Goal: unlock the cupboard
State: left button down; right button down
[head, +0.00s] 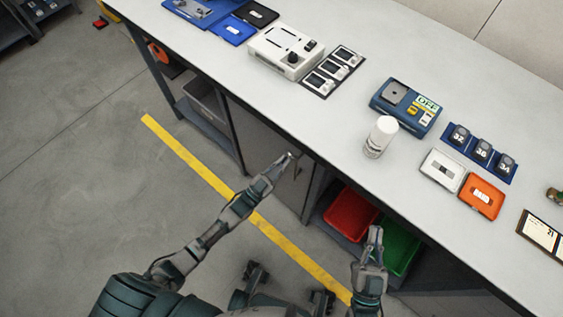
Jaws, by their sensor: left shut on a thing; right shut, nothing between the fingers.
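The cupboard (258,134) is a grey-fronted unit under the workbench, and its door looks closed. My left gripper (291,157) is at the right part of the cupboard front, just below the bench edge. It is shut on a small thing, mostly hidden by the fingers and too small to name. A lock or key cannot be made out. My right gripper (375,236) is shut and empty, in front of the open shelf to the right of the cupboard.
The workbench (340,118) overhangs the cupboard. A red bin (350,212) and a green bin (402,246) sit underneath. A white bottle (381,137) stands near the bench edge.

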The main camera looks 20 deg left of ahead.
pick_arm(q)
jog(key=shift+f+n+t+y+p, duration=0.15)
jog(key=shift+n+y, duration=0.3)
jog(key=shift+n, duration=0.5)
jog(key=shift+f+n+t+y+p, duration=0.15)
jog(key=shift+n+y, duration=0.3)
jog(key=shift+n, duration=0.5)
pick_arm(e)
jog(key=shift+w+f+g, duration=0.35)
jog(key=shift+f+g, duration=0.25)
pick_arm(q)
jog(key=shift+r, duration=0.1)
pick_arm(e)
jog(key=shift+f, duration=0.1)
pick_arm(q)
jog(key=c, duration=1.3)
grip_release()
jog(key=shift+r, duration=0.1)
jog(key=v, duration=1.2)
pick_arm(e)
jog(key=shift+a, duration=0.1)
jog(key=shift+w, duration=0.1)
